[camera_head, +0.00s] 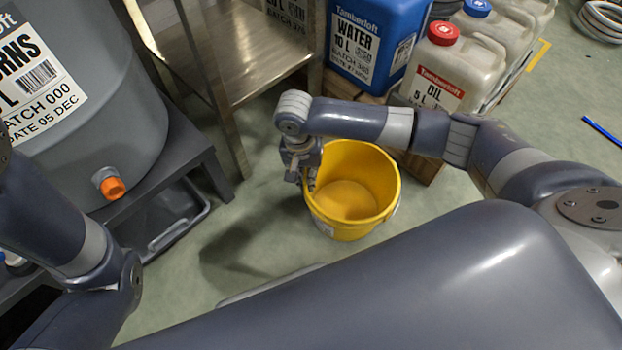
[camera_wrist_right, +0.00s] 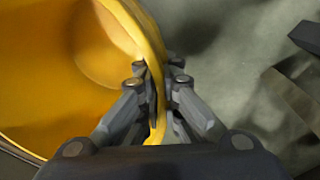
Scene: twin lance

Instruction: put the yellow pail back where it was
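The yellow pail (camera_head: 352,222) is upright and looks empty, in the middle of the head view. My right gripper (camera_head: 309,182) reaches down at the pail's left rim. In the right wrist view, the fingers of my right gripper (camera_wrist_right: 160,90) close on both sides of the pail's yellow rim (camera_wrist_right: 135,25), one inside and one outside. The pail's shadow lies apart to its left, so it seems to hang above the floor; its underside is hidden. My left arm shows at the left edge, but its gripper is out of view.
A grey drum (camera_head: 80,125) with an orange tap (camera_head: 112,188) stands on a dark stand (camera_head: 190,150) at left. A steel table (camera_head: 255,50) is behind. A blue water container (camera_head: 372,40) and a white oil jug (camera_head: 450,70) stand on wood at back right. Green floor (camera_head: 245,215) is free left of the pail.

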